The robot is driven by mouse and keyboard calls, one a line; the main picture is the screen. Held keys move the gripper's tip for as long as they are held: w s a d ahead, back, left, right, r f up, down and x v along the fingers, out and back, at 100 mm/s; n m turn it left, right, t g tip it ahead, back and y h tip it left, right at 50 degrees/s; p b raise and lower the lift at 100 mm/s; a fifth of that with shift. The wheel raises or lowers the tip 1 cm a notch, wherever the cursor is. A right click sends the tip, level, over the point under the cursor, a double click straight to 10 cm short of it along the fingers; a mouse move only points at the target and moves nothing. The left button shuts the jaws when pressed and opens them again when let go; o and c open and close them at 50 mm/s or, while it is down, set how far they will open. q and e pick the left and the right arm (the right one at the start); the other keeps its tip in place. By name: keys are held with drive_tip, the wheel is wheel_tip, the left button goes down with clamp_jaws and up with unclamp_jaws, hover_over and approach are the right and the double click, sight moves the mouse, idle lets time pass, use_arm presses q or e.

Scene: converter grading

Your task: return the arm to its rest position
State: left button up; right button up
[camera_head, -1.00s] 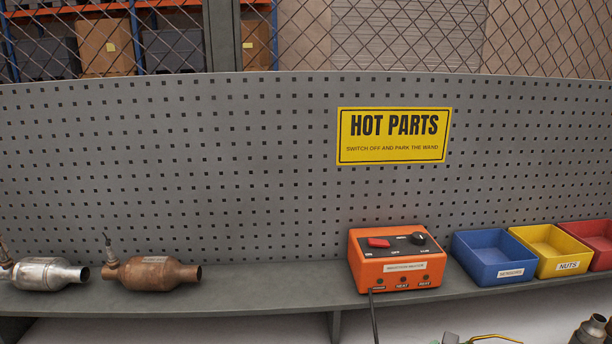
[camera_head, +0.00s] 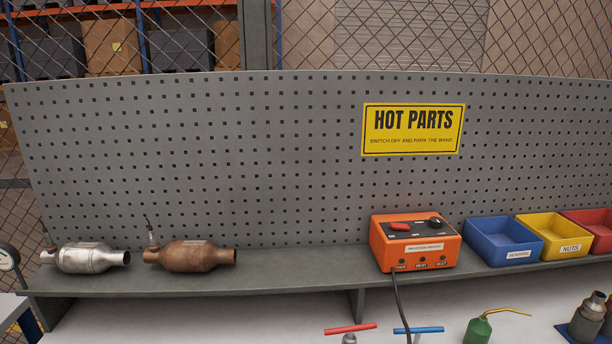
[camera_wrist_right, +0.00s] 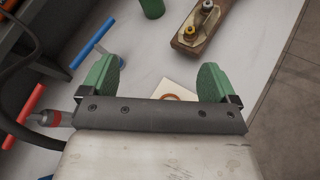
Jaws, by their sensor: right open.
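My right gripper (camera_wrist_right: 158,80) shows in the right wrist view with its two green-padded fingers wide apart and nothing between them. It hangs above the pale bench top (camera_wrist_right: 160,45). A small pale square with an orange ring (camera_wrist_right: 172,97) lies below, partly hidden by the gripper body. Neither gripper shows in the head view, so my left gripper is out of sight.
An orange box (camera_head: 415,242) with a cable, bins (camera_head: 503,242) and two converters (camera_head: 92,258) (camera_head: 194,256) stand on the shelf. A red-handled tool (camera_head: 350,329), blue-handled tool (camera_head: 418,330) and green oil can (camera_head: 478,331) stand below.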

drive_tip(key=s+a+f+m+g+y, duration=0.1)
drive_tip(key=s+a+m+g+y, duration=0.15)
drive_tip(key=s+m, duration=0.5)
drive_tip(key=s+a+f+m+g+y, duration=0.2)
drive_tip(key=s+a+m+y, duration=0.3)
drive_tip(key=s, duration=0.4)
drive_tip(key=s+a+f+m+g+y, duration=0.1)
drive_tip(key=s+a+m+g+y, duration=0.1)
drive_tip(key=s+m, duration=0.6)
wheel_tip(320, 180, down, 31)
drive_tip(key=b, duration=0.5)
use_arm(q)
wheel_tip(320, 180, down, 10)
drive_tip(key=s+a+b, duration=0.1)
drive_tip(key=b, duration=0.4)
use_arm(e)
drive_tip(key=s+d+f+g, duration=0.2)
drive_tip(key=s+d+f, duration=0.1)
drive_tip(key=s+f, duration=1.4)
wheel_tip(320, 180, down, 4)
